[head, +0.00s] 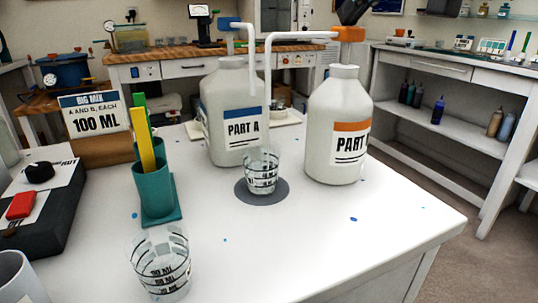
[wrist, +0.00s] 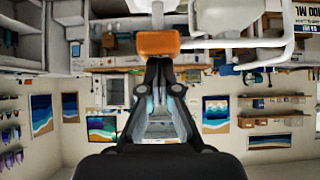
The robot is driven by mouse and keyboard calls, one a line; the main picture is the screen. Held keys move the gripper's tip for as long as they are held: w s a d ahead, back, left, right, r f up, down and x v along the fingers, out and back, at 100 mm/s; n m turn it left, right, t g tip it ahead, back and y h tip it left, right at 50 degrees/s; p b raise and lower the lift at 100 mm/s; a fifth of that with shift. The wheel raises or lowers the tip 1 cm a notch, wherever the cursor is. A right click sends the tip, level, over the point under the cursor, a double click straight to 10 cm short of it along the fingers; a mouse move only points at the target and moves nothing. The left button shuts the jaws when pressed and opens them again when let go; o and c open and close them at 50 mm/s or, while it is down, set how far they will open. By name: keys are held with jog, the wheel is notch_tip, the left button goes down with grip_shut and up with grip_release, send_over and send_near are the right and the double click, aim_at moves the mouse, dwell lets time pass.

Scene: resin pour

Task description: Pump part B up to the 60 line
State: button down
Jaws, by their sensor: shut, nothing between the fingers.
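The part B bottle (head: 338,120) is white with an orange label band and stands upright at the back of the white table. Its orange pump head (head: 349,33) sits on a white stem above the neck, with a white spout reaching left and down over the clear measuring cup (head: 262,177). The cup stands on a grey disc (head: 284,190); its fill level cannot be read. My gripper (head: 350,12) is shut and empty at the top of the orange head. In the wrist view the shut fingertips (wrist: 160,63) are at the orange head (wrist: 158,43); whether they touch is unclear.
The part A bottle (head: 236,110) with a blue pump (head: 230,23) stands left of part B. A teal stick holder (head: 160,190), another clear cup (head: 161,265) and a 100 ML sign (head: 95,113) are on the left. The table's right front is clear.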

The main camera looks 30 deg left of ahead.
jog(key=shift+f+b, duration=0.65)
jog(key=shift+f, duration=0.4)
jog(key=shift+r, duration=0.1)
notch_tip(320, 180, up, 4)
jog(key=p, duration=0.4)
jog(key=shift+f, duration=0.2)
